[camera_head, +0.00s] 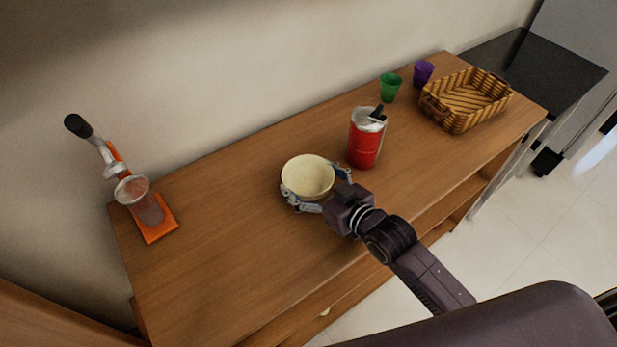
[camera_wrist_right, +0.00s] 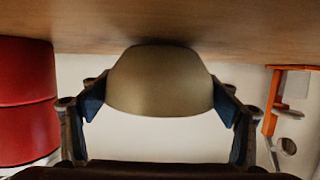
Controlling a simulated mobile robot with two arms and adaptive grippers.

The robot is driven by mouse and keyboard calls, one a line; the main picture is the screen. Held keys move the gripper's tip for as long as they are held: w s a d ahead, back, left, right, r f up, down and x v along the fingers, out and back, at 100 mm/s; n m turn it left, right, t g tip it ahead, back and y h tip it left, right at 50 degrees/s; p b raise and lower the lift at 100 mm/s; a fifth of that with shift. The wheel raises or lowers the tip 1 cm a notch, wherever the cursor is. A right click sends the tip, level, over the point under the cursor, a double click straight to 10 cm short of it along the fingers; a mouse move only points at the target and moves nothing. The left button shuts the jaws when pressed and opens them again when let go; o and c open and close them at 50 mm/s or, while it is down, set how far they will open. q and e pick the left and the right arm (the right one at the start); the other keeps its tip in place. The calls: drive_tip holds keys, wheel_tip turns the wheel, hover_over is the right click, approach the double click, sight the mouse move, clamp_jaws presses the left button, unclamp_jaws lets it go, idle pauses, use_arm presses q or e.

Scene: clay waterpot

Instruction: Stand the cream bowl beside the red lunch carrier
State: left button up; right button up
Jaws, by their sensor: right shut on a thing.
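The cream bowl (camera_head: 308,175) is upright at the middle of the wooden table, just left of the red lunch carrier (camera_head: 365,142). My right gripper (camera_head: 318,190) is shut on the bowl, with a finger on either side of it. In the right wrist view the bowl (camera_wrist_right: 160,82) sits between the two fingers (camera_wrist_right: 160,112), and the red carrier (camera_wrist_right: 25,100) shows at the left edge. The bowl and the carrier are a small gap apart. I cannot tell whether the bowl's base touches the table. My left gripper is not in view.
An orange juicer press (camera_head: 155,222) with a clear cup stands at the table's left end. A green cup (camera_head: 390,88), a purple cup (camera_head: 423,73) and a wicker basket (camera_head: 465,100) stand at the right. The wooden table (camera_head: 225,250) is clear between juicer and bowl.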

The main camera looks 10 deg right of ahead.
sight(323, 191)
drive_tip(key=shift+f, duration=0.15)
drive_tip(key=o, duration=1.3)
drive_tip(key=shift+f, duration=0.1)
drive_tip(key=shift+s+d+r, duration=0.1)
drive_tip(key=shift+s+r, duration=0.1)
drive_tip(key=shift+s, duration=0.1)
drive_tip(key=b+v, duration=0.1)
drive_tip(key=v, duration=0.9)
drive_tip(key=shift+s, duration=0.1)
drive_tip(key=shift+s+d+r, duration=0.25)
drive_tip(key=shift+s+r, duration=0.05)
drive_tip(key=shift+s, duration=0.2)
